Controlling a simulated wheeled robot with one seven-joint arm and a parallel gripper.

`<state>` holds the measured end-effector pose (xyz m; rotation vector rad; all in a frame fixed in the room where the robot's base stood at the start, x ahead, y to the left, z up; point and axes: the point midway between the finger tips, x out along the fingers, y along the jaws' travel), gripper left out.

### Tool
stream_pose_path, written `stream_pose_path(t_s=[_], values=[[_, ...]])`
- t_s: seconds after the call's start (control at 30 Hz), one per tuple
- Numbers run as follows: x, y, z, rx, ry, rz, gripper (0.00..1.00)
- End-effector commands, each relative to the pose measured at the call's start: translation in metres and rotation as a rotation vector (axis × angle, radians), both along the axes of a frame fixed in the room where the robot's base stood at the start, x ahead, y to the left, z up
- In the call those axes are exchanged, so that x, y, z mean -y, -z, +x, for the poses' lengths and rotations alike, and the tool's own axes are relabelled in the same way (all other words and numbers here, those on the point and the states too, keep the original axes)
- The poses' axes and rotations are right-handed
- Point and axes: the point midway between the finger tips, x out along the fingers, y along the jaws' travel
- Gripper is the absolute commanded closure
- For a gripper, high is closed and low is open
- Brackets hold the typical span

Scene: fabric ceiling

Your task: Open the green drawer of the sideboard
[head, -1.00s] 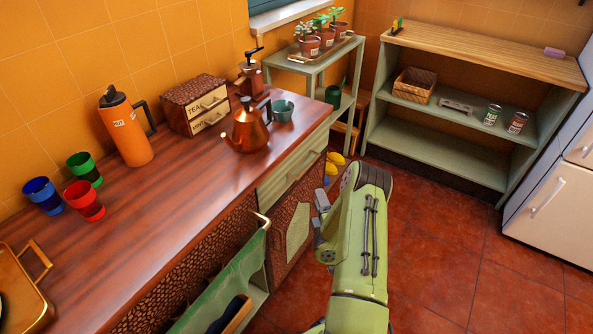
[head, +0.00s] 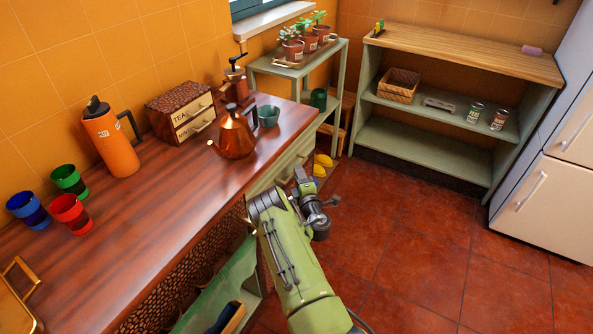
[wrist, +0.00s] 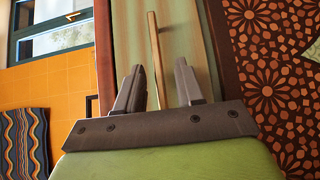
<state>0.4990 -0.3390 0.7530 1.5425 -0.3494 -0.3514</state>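The sideboard (head: 150,225) has a brown wood top along the left of the head view. Its green drawer (head: 268,180) lies just under the top at the far end and looks shut, partly hidden by my arm. In the wrist view the pale green drawer front (wrist: 185,25) fills the middle, with a thin brass bar handle (wrist: 153,40). My gripper (wrist: 160,68) is open, its two grey fingers apart, and the handle shows between them. I cannot tell how deep the handle sits between them. In the head view my gripper (head: 312,190) is close to the drawer front.
A copper kettle (head: 236,137), a teal cup (head: 268,116) and a small tea box (head: 180,112) stand on the top. A green open compartment (head: 215,285) hangs out below. The red tiled floor (head: 400,250) to the right is clear.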

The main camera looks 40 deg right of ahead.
Motion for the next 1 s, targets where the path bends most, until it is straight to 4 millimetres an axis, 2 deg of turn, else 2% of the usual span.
stream_pose_path(t_s=[0.03, 0.3, 0.6, 0.83, 1.0], values=[[-0.002, -0.003, 0.007, 0.001, -0.011, -0.005, 0.63], [0.01, -0.002, 0.026, 0.002, -0.005, -0.002, 0.63], [0.012, -0.002, 0.029, 0.001, -0.004, 0.0, 0.63], [0.012, -0.002, 0.028, 0.001, -0.004, 0.0, 0.98], [0.012, -0.002, 0.028, 0.001, -0.004, 0.0, 1.0]])
